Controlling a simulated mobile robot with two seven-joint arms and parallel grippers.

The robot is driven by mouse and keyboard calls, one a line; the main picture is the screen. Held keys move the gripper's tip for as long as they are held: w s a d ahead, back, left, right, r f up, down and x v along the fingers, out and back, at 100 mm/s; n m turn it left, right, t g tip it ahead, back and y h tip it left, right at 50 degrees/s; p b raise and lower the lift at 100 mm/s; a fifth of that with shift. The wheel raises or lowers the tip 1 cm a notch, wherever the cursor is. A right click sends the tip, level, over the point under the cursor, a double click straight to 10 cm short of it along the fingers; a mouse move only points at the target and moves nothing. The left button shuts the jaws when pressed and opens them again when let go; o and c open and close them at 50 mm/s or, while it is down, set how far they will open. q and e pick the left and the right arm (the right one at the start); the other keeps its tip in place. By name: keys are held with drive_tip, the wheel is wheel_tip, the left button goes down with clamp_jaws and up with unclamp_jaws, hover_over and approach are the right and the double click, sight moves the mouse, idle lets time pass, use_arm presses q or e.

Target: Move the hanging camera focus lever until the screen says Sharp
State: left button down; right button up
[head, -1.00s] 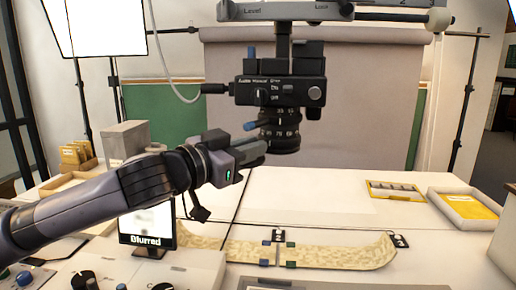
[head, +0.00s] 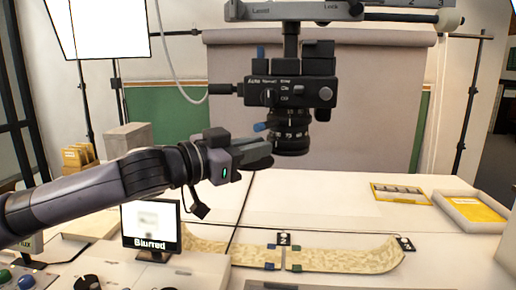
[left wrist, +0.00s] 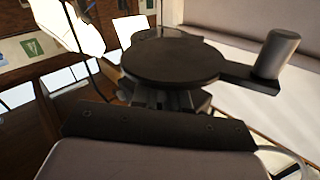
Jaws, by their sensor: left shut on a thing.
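The camera (head: 290,90) hangs from a bar, its lens (head: 291,132) pointing down. The blue-tipped focus lever (head: 261,127) sticks out from the left side of the lens. My left gripper (head: 268,152) is at the lens's left side, just below the visible blue tip. It is shut on the lever, though the contact between the fingers is hard to see. The small screen (head: 152,222) at lower left reads "Blurred". In the left wrist view, a dark disc with a side arm and grey cylinder fills the middle, and no clear fingertips show. My right gripper is not in view.
A curved, patterned strip (head: 350,260) with small markers lies on the white table (head: 310,200). A control panel with knobs (head: 88,283) is at lower left. A softbox light (head: 95,30) stands behind at left.

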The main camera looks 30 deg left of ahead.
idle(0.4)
use_arm(q)
drive_tip(key=c, duration=1.1)
unclamp_jaws()
drive_tip(key=shift+s+a, duration=0.1)
drive_tip(key=shift+s+a+f+b, duration=0.15)
drive_tip(key=shift+s+a+b, duration=0.1)
drive_tip(key=shift+s+b, duration=0.35)
drive_tip(key=b+v, duration=0.3)
drive_tip(key=v, duration=0.2)
drive_tip(key=shift+s, duration=0.3)
